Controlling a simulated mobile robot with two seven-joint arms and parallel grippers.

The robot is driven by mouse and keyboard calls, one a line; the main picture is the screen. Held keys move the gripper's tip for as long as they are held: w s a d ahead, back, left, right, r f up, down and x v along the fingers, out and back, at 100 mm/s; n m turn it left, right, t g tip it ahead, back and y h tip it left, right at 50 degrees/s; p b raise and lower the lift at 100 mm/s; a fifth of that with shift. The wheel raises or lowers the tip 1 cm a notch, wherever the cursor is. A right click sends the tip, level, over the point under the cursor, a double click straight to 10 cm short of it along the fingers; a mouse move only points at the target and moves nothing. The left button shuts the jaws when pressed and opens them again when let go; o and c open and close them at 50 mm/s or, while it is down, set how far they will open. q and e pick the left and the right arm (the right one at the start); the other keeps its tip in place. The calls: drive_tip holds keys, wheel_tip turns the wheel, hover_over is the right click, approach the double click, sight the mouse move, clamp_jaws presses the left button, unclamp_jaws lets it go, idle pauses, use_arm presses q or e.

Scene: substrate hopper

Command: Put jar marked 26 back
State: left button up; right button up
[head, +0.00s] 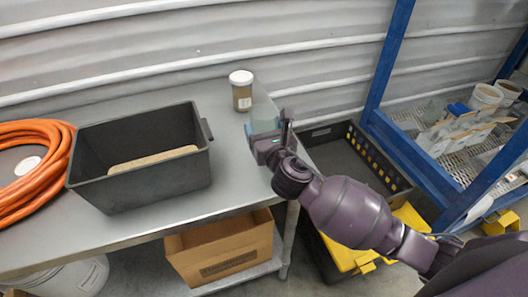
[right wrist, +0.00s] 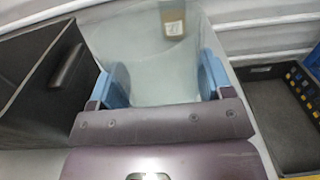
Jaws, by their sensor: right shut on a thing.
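A jar (head: 241,91) with a white lid, brown contents and a pale label stands upright at the back right of the grey table in the head view. I cannot read its marking. In the right wrist view the jar (right wrist: 173,18) shows at the top, behind a see-through pale thing (right wrist: 150,75). My right gripper (head: 268,136) is at the table's right edge, in front of the jar and apart from it. Its blue fingers (right wrist: 158,82) are shut on this see-through thing, which also shows faintly in the head view (head: 263,108). My left gripper is not in view.
A black bin (head: 95,168) holding a tan block stands on the table (head: 222,185), left of my gripper. An orange hose (head: 45,150) lies at the far left. Right of the table are a black crate (head: 385,165) and a blue rack (head: 385,60) with tubs.

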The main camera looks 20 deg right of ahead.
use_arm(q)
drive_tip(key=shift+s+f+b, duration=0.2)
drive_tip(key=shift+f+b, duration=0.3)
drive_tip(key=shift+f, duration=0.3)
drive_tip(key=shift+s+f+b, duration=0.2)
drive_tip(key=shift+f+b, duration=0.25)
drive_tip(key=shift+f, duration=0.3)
use_arm(e)
drive_tip(key=shift+f, duration=3.45)
drive_tip(key=shift+f, duration=0.2)
drive_tip(key=o, duration=1.1)
drive_tip(key=shift+r, duration=0.2)
drive_tip(key=s, duration=1)
drive_tip(key=shift+s+d, duration=0.2)
drive_tip(key=shift+s, duration=0.1)
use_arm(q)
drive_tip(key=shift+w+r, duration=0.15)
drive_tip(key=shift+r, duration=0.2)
use_arm(e)
drive_tip(key=shift+s, duration=0.75)
